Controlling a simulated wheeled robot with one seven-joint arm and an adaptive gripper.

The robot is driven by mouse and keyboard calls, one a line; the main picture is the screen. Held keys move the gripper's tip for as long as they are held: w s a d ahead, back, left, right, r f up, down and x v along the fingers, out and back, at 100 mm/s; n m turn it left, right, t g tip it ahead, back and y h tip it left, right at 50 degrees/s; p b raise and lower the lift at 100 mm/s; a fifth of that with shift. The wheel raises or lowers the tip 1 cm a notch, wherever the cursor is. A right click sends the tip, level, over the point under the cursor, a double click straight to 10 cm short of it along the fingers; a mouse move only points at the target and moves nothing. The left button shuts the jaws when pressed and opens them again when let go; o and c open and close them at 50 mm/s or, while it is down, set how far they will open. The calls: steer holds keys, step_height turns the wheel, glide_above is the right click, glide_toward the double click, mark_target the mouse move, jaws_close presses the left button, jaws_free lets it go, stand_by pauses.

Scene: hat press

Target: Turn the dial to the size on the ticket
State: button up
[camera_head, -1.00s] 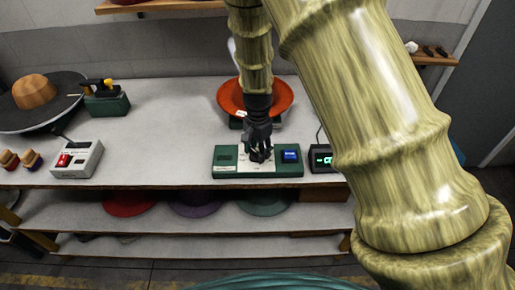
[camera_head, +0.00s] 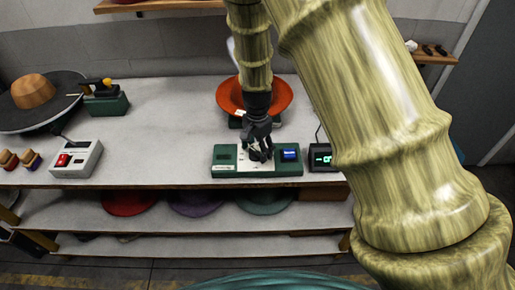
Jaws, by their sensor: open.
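The green control box (camera_head: 227,172) with a pale middle panel sits near the front edge of the bench. A blue lit display (camera_head: 290,154) is on its right part. My gripper (camera_head: 259,156) points down over the pale middle panel, with its fingers open around the place where the dial would be. The dial itself is hidden or too small to tell apart from the dark fingers. An orange hat (camera_head: 227,96) sits behind the box, with a small pale tag (camera_head: 241,114) at its front brim; I cannot read the tag.
A small black display (camera_head: 321,157) with green characters stands right of the box. A grey box with a red switch (camera_head: 64,160) is at the left.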

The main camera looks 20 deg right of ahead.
step_height(320, 180, up, 12)
steer(key=shift+f, duration=0.2)
stand_by(0.4)
